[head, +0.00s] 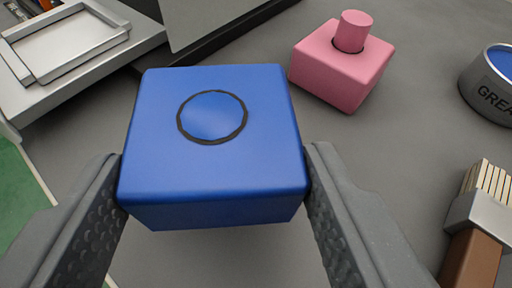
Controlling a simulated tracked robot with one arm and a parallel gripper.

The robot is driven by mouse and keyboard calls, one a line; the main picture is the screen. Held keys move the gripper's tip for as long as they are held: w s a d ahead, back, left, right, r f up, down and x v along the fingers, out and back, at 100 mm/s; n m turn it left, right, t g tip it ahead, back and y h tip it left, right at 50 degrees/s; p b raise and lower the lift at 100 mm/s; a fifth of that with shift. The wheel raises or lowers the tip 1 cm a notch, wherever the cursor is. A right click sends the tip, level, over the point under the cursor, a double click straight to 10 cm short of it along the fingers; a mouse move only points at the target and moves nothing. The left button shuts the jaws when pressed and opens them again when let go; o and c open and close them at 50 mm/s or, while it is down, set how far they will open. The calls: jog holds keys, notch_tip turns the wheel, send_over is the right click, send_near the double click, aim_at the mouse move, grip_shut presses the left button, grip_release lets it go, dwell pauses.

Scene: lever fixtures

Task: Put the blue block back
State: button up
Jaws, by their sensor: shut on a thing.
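The blue block (215,165) is a rounded cube with a dark ring marked on its top face. It fills the middle of the head view. My gripper (214,190) is shut on it, with one grey textured finger against its left side and the other against its right side. The block looks level and seems held above the grey surface. The view from above hides how high it is.
A pink block (338,68) with a round peg on top stands at the upper right. A grease tin (490,88) and a brush (475,225) lie at the right. A metal tray (65,48) is at the upper left. Bare grey surface (410,150) shows between them.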

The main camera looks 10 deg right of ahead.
aim_at(231, 259)
jog(key=shift+w+d+f, duration=0.1)
jog(key=shift+w, duration=0.15)
notch_tip(231, 259, down, 3)
jog(key=b, duration=0.3)
jog(key=shift+f, duration=0.2)
jog(key=shift+r, duration=0.1)
jog(key=o, duration=1.2)
jog(key=shift+o, duration=0.2)
jog(key=shift+s, duration=0.15)
jog(key=p+v, duration=0.4)
jog(key=v, duration=0.7)
jog(key=shift+s, duration=0.4)
